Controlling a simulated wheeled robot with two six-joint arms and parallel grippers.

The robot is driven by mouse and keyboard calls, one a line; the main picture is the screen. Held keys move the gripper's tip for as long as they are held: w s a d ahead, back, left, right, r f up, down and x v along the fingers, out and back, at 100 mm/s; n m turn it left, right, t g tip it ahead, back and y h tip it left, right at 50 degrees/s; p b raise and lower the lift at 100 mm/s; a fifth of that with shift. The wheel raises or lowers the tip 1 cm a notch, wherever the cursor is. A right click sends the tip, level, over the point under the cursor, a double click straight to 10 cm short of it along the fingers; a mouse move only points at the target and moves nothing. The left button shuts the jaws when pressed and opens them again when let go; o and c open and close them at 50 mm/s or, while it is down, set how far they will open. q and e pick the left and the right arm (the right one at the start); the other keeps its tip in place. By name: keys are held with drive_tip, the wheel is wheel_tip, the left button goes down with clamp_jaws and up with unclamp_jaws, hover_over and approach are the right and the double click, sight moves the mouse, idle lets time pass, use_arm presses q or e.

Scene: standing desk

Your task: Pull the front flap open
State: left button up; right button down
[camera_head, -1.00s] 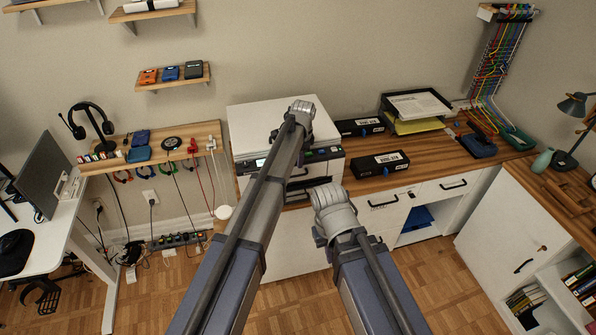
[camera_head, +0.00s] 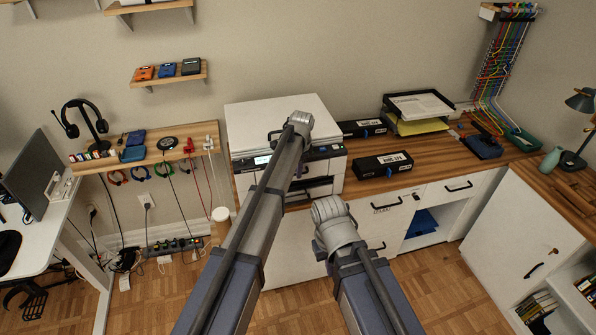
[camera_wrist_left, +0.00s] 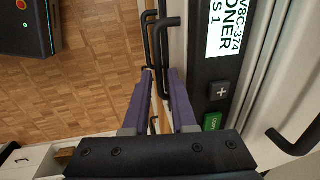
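The white printer (camera_head: 262,112) stands on the wooden counter in the head view. My left arm crosses in front of it and hides much of its front. The left wrist view shows its black control panel (camera_wrist_left: 213,75), with a screen, a plus button and a green button. Beside the panel is a black bar handle (camera_wrist_left: 161,50) on the white front, which looks shut. My left gripper (camera_wrist_left: 162,78) is open, its two purple fingers reaching to this handle with the bar's near end between them. I cannot tell whether they touch. My right wrist is low in front of the counter; its fingers are hidden.
A black box (camera_head: 383,165) lies right of the printer, with another behind it. A paper tray (camera_head: 418,105) stands farther back. A second handle (camera_wrist_left: 148,35) is close left of the first, and another (camera_wrist_left: 292,142) is right of the panel. Floor lies below.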

use_arm(q)
clamp_jaws()
idle(1.3)
